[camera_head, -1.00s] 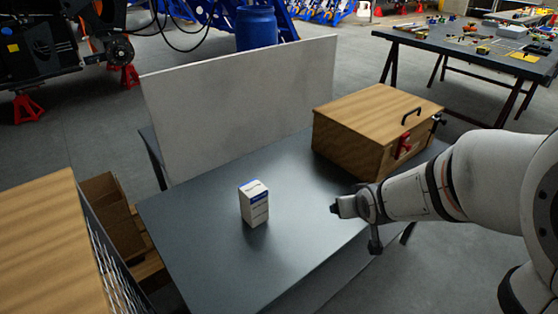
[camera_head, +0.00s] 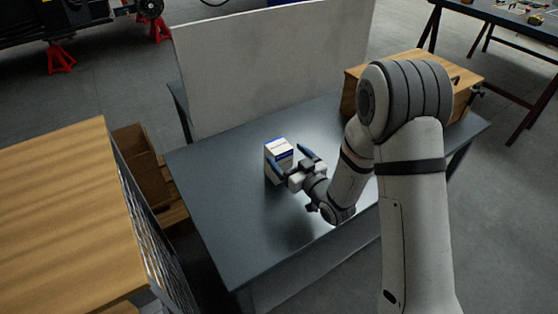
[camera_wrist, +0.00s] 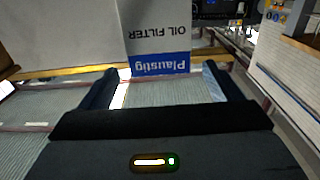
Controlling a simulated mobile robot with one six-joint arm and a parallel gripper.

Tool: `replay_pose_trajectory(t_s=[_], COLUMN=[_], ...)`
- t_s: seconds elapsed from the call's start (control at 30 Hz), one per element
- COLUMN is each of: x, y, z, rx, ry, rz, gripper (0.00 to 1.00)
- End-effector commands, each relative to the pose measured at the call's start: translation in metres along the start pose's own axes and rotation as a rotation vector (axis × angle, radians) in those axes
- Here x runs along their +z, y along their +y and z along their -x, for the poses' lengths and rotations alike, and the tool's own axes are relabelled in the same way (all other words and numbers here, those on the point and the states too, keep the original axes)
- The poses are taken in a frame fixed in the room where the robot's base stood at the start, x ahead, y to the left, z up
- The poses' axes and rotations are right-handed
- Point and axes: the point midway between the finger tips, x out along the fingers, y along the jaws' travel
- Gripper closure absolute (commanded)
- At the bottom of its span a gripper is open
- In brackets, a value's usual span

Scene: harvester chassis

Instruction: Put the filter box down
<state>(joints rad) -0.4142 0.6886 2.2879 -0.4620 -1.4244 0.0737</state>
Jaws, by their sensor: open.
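The filter box (camera_head: 279,160) is a small white carton with a blue band, standing upright on the grey table (camera_head: 225,210). In the wrist view the filter box (camera_wrist: 160,30) shows "OIL FILTER" and "Plaustig" lettering upside down, just ahead of the fingertips. My gripper (camera_head: 289,157) is at the box's right front side, with its fingers open and pointing at it. In the wrist view my gripper (camera_wrist: 163,78) has one finger on each side of the box's lower face, with gaps visible. The box's lower right part is partly hidden by my gripper in the head view.
A pale upright panel (camera_head: 270,65) stands along the table's back edge. A wooden box (camera_head: 408,65) sits at the table's right end, partly hidden by my arm. A wooden-topped cabinet (camera_head: 70,215) stands to the left. The table's front left is clear.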

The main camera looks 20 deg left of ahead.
Motion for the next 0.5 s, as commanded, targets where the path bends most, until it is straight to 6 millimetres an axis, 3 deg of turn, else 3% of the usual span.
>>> replay_pose_trajectory(t_s=[0.3, 0.5], x=[-0.002, 0.0], y=[-0.001, 0.0], z=[-0.045, -0.054], rx=[0.001, 0.003], ry=[0.001, -0.002], rz=[0.001, 0.0], gripper=[0.15, 0.15])
